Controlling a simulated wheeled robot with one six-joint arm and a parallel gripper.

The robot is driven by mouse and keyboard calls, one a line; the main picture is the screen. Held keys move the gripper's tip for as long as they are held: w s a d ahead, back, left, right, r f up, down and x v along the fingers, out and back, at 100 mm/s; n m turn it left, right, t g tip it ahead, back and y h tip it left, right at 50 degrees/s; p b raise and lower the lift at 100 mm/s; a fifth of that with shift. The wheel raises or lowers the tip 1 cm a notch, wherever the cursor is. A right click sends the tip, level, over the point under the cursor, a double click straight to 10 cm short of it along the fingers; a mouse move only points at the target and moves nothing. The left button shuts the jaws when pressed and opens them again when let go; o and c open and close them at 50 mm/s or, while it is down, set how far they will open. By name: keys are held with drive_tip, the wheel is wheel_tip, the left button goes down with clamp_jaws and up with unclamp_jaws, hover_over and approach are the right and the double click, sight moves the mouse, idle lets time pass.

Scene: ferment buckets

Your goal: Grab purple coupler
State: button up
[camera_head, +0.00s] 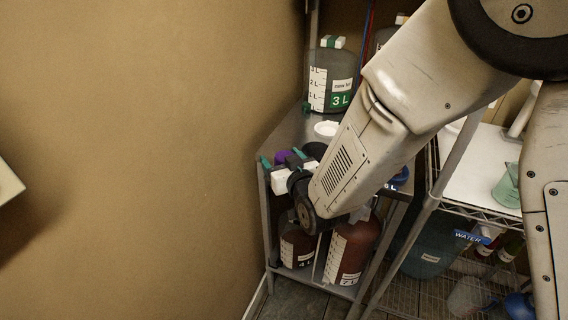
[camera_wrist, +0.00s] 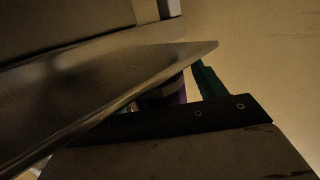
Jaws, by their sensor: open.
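The purple coupler (camera_head: 284,157) is a small round piece at the left front edge of the metal shelf in the head view. My gripper (camera_head: 281,158) is open there, its teal fingertips on either side of the purple piece in the picture. I cannot tell whether they touch it. In the wrist view, which is dark, a sliver of the purple coupler (camera_wrist: 179,94) shows under a slanting metal edge, left of one green finger (camera_wrist: 208,80). The other finger is not clear there, and most of the coupler is hidden.
The metal shelf (camera_head: 291,131) carries a grey 3 L bucket (camera_head: 330,80) and a white round piece (camera_head: 327,128). Red-brown buckets (camera_head: 352,250) stand on the lower shelf. A wire rack with a WATER label (camera_head: 468,237) is at right. The bare wall (camera_head: 140,130) is close at left.

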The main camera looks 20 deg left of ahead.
drive_tip(key=c, duration=1.1)
drive_tip(key=shift+c, duration=0.2)
